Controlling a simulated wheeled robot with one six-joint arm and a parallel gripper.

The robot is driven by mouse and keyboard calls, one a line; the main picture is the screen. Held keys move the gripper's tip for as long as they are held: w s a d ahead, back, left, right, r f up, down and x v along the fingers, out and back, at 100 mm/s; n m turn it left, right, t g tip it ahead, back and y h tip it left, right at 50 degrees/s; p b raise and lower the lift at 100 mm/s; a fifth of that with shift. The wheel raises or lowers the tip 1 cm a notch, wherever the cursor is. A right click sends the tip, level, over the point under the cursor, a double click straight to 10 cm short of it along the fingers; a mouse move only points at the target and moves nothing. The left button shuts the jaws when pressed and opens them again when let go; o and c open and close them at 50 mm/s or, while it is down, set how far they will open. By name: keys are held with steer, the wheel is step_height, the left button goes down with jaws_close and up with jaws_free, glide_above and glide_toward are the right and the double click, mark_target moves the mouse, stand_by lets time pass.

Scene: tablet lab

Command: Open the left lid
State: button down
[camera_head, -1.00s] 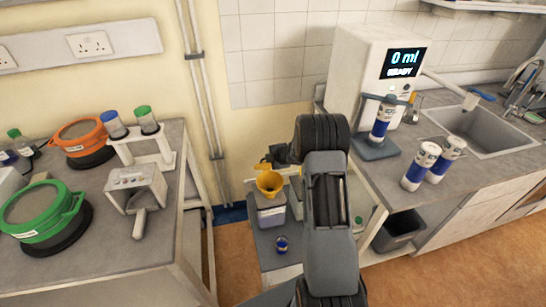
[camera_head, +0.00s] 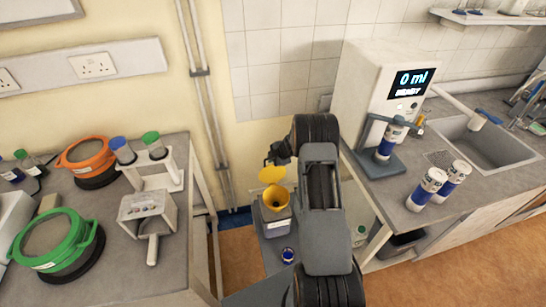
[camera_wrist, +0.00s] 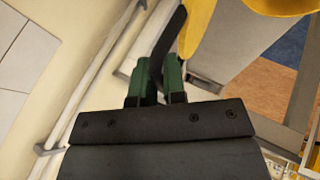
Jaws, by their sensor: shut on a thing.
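A yellow funnel (camera_head: 277,199) sits on a pale container (camera_head: 275,224) low beside the right bench. Its yellow lid (camera_head: 272,174) stands raised at the back of the funnel, tilted up and showing its face. My gripper (camera_head: 272,160) is just behind and above the lid, partly hidden by my arm. In the wrist view my green-tipped fingers (camera_wrist: 157,68) are shut on a dark curved strip (camera_wrist: 169,35), which looks like the lid's handle. Yellow of the lid (camera_wrist: 197,28) shows right beside it. Whether a second lid stands behind my arm cannot be seen.
A left bench holds green (camera_head: 58,240) and orange (camera_head: 88,157) round sieves and a vial rack (camera_head: 160,172). A right bench holds a dispenser (camera_head: 375,90), several blue-white bottles (camera_head: 427,188) and a sink (camera_head: 490,145). A small blue-capped bottle (camera_head: 288,256) stands before the container.

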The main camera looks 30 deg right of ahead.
steer(key=shift+a, duration=0.15)
steer(key=c, duration=1.5)
jaws_free()
steer(key=shift+a, duration=0.1)
steer(key=shift+o, duration=1.4)
steer(key=shift+d, duration=0.2)
steer(key=shift+s+d+r, duration=0.15)
steer(key=shift+r, duration=0.1)
steer(key=b+v, duration=0.1)
steer(key=v, duration=1.2)
steer(key=shift+r, duration=0.15)
